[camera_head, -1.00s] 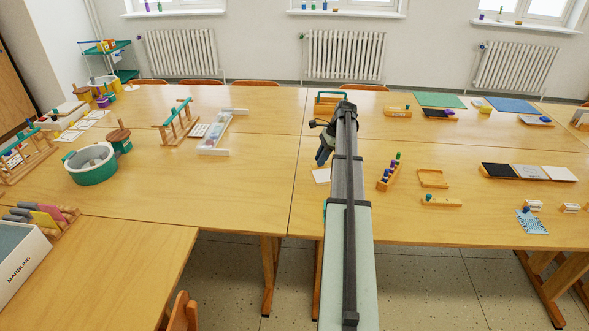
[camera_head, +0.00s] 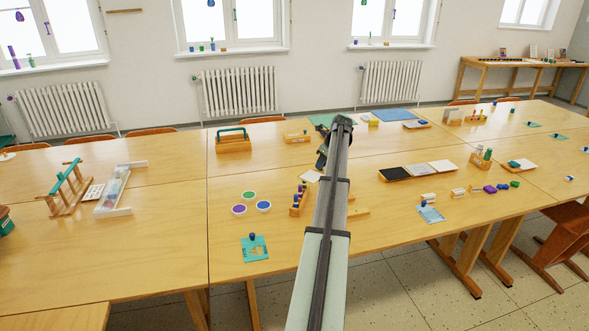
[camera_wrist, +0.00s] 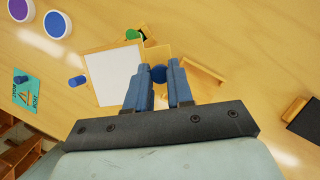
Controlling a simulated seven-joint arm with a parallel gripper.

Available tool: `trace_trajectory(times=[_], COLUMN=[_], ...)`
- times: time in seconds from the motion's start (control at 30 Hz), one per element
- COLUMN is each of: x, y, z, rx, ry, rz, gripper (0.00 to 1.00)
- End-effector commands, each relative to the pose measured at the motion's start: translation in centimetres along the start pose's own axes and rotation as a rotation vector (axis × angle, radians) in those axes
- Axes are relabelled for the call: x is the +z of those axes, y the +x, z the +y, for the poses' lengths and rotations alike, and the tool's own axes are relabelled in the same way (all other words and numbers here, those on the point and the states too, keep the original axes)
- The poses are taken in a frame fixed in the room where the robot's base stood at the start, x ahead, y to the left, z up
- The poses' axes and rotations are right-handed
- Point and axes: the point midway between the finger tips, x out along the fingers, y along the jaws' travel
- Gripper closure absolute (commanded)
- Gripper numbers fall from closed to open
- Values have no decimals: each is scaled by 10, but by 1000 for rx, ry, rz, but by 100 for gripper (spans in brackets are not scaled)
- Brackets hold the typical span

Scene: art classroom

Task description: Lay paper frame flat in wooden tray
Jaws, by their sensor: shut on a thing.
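My gripper (camera_wrist: 157,82) is shut on the blue knob (camera_wrist: 158,73) of the paper frame. The paper frame is a white sheet (camera_wrist: 112,72) with a thin wooden border, held above the table to the left of the fingers. It also shows in the head view (camera_head: 310,176), left of my gripper (camera_head: 321,160). A low wooden edge right of the fingers in the wrist view looks like the rim of the wooden tray (camera_wrist: 205,76). The rest of that tray is hidden by the fingers and frame, and my arm covers its place in the head view.
A wooden rack of bottles (camera_head: 299,201) stands just left of my arm, partly under the held frame in the wrist view. Several round paint pots (camera_head: 263,206) and a teal card (camera_head: 254,248) lie left. A black panel (camera_head: 395,174) lies right.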

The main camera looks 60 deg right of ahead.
Motion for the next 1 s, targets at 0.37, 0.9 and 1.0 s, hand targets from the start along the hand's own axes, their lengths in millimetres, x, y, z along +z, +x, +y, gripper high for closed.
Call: trace_trajectory(times=[0.37,0.9,1.0], x=[-93,-119,-121], y=[-1,12,17], z=[-81,-97,-97], rx=[-190,-241,-241], ry=[463,586,585], rz=[0,-4,-4], gripper=[100,100,100])
